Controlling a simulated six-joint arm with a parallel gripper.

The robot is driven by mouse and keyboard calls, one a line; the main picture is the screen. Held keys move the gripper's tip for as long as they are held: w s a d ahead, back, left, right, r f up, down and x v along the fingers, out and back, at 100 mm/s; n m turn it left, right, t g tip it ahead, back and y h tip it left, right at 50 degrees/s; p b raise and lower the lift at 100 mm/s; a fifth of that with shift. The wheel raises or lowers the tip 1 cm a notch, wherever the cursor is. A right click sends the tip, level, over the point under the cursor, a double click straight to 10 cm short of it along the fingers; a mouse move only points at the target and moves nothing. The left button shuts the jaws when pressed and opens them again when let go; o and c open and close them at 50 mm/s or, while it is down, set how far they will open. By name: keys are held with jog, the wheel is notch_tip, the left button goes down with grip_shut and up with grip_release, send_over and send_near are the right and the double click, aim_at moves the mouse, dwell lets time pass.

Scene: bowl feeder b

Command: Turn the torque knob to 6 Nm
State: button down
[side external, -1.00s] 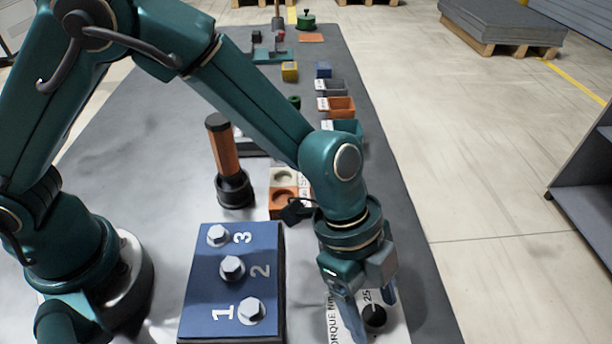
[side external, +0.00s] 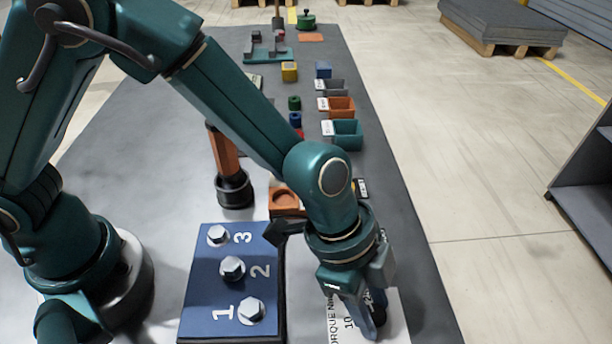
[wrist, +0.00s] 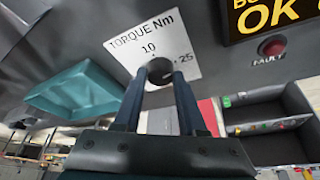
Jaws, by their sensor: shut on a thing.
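The torque knob (wrist: 159,70) is a small dark round knob on a white label plate (wrist: 135,45) marked "TORQUE Nm", with 10 and 25 readable in the wrist view. My gripper (wrist: 160,82) is shut on the knob, one blue finger on each side. In the side external view my gripper (side external: 372,318) reaches down onto the label plate (side external: 340,322), and the knob is mostly hidden by the fingers. The knob's pointer and the 6 mark cannot be made out.
A blue block (side external: 205,290) with hex bolts numbered 1 to 3 stands left of my gripper. An orange-handled tool (side external: 224,155) stands upright behind it. Small bins (side external: 343,107) line the table's right side. The wrist view shows a lit OK display (wrist: 270,14) and red FAULT button (wrist: 272,46).

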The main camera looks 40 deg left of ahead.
jog(key=n+t, duration=0.1)
jog(key=n, duration=0.2)
jog(key=n+t+y, duration=0.1)
jog(key=n, duration=0.2)
jog(key=shift+s+d+n, duration=0.15)
jog(key=shift+n, duration=0.15)
jog(key=n+y, duration=0.1)
jog(key=n, duration=0.2)
jog(key=n+t+y, duration=0.1)
jog(key=n, duration=0.2)
jog(key=shift+s+d+n+t, duration=0.1)
jog(key=shift+d+n+t, duration=0.05)
jog(key=shift+n+t, duration=0.15)
jog(key=n+y, duration=0.1)
jog(key=n, duration=0.2)
jog(key=n+y, duration=0.1)
jog(key=n, duration=0.2)
jog(key=shift+d+y, duration=0.15)
jog(key=shift+y, duration=0.25)
jog(key=n+g+y, duration=0.1)
jog(key=n, duration=0.3)
jog(key=shift+n, duration=0.4)
jog(key=shift+d+n+g+y, duration=0.1)
jog(key=shift+n+g+y, duration=0.3)
jog(key=shift+n, duration=0.4)
jog(key=shift+c, duration=2.4)
grip_release()
jog(key=shift+m, duration=0.4)
